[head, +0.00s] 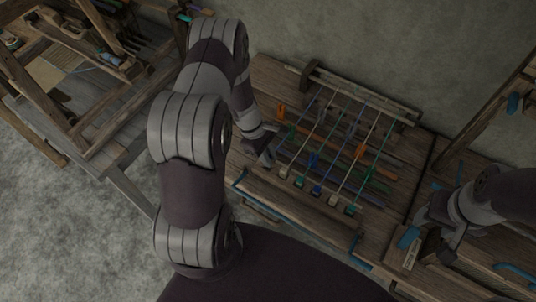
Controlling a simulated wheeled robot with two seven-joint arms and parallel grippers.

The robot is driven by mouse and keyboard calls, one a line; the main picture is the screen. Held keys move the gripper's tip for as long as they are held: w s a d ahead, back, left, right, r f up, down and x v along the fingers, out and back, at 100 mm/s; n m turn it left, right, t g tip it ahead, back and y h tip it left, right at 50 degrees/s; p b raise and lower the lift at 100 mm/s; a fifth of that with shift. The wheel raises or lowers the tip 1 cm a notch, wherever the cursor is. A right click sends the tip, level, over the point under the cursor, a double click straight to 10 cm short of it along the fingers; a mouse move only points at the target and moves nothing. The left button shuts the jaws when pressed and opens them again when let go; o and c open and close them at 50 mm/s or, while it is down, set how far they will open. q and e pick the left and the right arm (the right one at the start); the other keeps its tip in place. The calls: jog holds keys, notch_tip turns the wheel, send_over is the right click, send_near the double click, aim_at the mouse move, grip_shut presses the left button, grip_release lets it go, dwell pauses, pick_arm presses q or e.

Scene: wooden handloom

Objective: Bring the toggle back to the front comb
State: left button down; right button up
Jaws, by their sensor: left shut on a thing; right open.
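A wooden handloom frame carries several cords between a rear comb (360,92) and a front comb (300,190). My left gripper (267,158) is at the left end of the cords, just behind the front comb. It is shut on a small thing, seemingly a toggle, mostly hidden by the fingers. My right gripper (438,236) is open and apart from the cords, at the right.
A wooden block with a blue top (408,244) stands beside my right gripper. Another wooden frame (100,90) stands at the left. My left arm covers part of the loom's left side.

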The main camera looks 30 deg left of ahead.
pick_arm(q)
jog(key=shift+f+b, duration=0.95)
jog(key=shift+f, duration=0.45)
jog(key=c, duration=1)
grip_release()
jog(key=v, duration=1.2)
jog(key=shift+a+r+b, duration=0.2)
jog(key=shift+r+b, duration=0.15)
jog(key=shift+b, duration=0.05)
